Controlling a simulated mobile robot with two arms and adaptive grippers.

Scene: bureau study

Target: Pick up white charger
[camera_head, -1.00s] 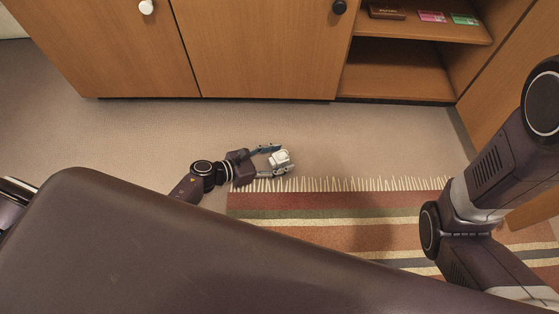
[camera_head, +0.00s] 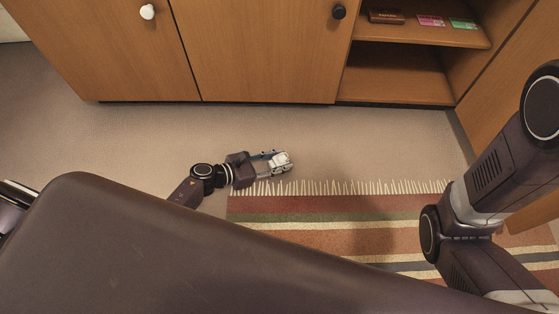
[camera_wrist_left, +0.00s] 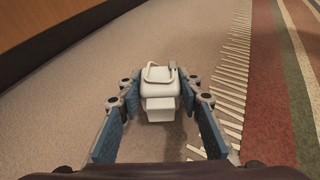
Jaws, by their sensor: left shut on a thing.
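The white charger (camera_head: 281,161) is a small white block between the fingertips of my left gripper (camera_head: 277,161), close to the carpet's fringed edge in the head view. In the left wrist view the charger (camera_wrist_left: 160,94) shows a white body with a looped cable on top and a smaller block facing me. The blue-padded fingers of the left gripper (camera_wrist_left: 161,103) close on its two sides. I cannot tell whether it touches the floor or is slightly lifted. My right arm shows at the right of the head view, but its gripper is out of view.
A striped rug (camera_head: 330,217) with white fringe lies just below the gripper. A wooden cabinet (camera_head: 265,50) stands beyond, with an open shelf (camera_head: 440,34) holding small boxes. The beige floor (camera_head: 370,140) between rug and cabinet is clear.

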